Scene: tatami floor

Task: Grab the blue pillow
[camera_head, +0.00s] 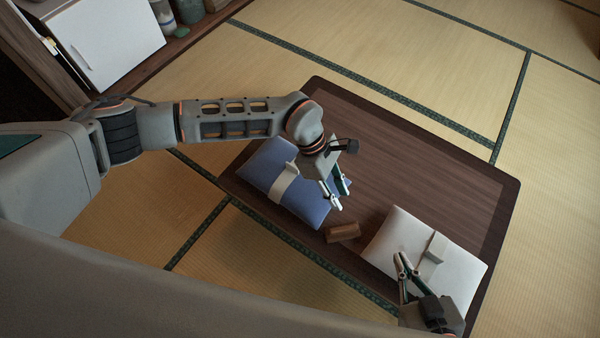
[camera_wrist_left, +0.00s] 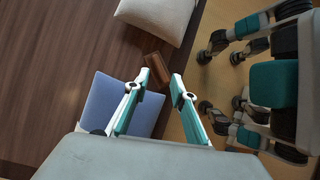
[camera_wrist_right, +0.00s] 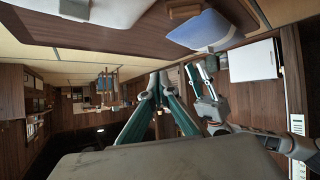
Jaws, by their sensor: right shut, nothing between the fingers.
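The blue pillow (camera_head: 313,203), with a pale band and handle across it, lies on the left part of the low dark table (camera_head: 420,150). My left gripper (camera_head: 338,197) is open and empty, above the pillow's right side. In the left wrist view the pillow (camera_wrist_left: 100,95) shows to the left of and behind the open fingers (camera_wrist_left: 160,78). My right gripper (camera_head: 402,262) is shut and empty, over the white pillow (camera_head: 395,240) at the table's near right. In the right wrist view its fingertips (camera_wrist_right: 159,75) are together, and the blue pillow (camera_wrist_right: 205,30) shows at upper right.
A small brown block (camera_head: 343,232) lies on the table between the two pillows, close to the near edge. The far right part of the tabletop is bare. A white cabinet (camera_head: 105,40) stands at the upper left. Tatami floor surrounds the table.

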